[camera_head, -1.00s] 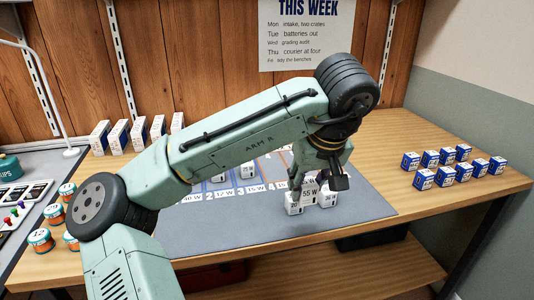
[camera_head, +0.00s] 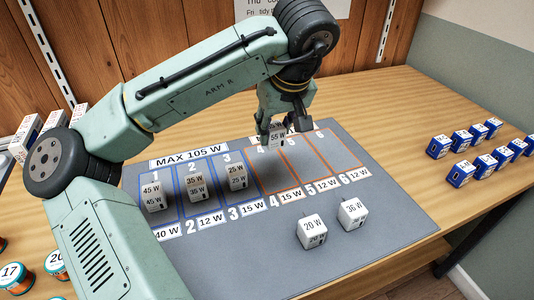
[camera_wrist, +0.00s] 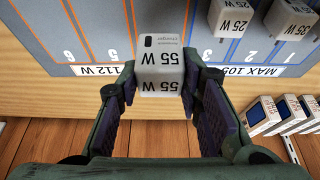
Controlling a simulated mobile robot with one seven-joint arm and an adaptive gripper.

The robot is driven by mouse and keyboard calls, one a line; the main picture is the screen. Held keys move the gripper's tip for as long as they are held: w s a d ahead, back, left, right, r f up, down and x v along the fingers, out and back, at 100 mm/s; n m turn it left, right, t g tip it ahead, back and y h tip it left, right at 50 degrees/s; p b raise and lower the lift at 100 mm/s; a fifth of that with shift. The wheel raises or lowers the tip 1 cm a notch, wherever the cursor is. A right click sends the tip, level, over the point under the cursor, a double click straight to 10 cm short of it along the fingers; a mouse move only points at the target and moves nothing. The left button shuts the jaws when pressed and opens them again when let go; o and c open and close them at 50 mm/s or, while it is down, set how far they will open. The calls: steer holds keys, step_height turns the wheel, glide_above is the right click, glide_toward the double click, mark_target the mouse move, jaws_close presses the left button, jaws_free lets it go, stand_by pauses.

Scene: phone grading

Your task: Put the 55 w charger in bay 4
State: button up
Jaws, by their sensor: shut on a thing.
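The 55 W charger (camera_wrist: 160,68), a white block with a "55 W" print, is held between the two fingers of my gripper (camera_wrist: 160,90) in the wrist view. In the head view the charger (camera_head: 276,138) hangs below my gripper (camera_head: 283,125), above the far end of the mat, near the printed numbers 4 and 5. Bay 4 (camera_head: 268,178) is an orange-outlined strip, with its visible part empty. The charger and gripper hide part of its far end. I cannot tell how high the charger is above the mat.
Bays 1 to 3 hold a 45 W charger (camera_head: 152,194), a 35 W charger (camera_head: 196,184) and a 25 W charger (camera_head: 237,176). Bays 5 and 6 look empty. A 20 W charger (camera_head: 312,230) and a 36 W charger (camera_head: 352,213) stand on the mat's front (camera_head: 260,265). Blue-white boxes (camera_head: 461,140) stand right.

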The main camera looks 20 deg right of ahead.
step_height(320, 180, down, 8)
steer(key=shift+s+f, duration=0.1)
steer(key=shift+f, duration=0.1)
stand_by(0.3)
steer(key=shift+f, duration=0.25)
steer(key=o, duration=1.2)
steer(key=shift+r, duration=0.1)
steer(key=shift+r+p, duration=0.3)
steer(key=b+v, duration=0.1)
steer(key=v, duration=1)
steer(key=shift+s+r, duration=0.25)
steer(key=shift+r, duration=0.1)
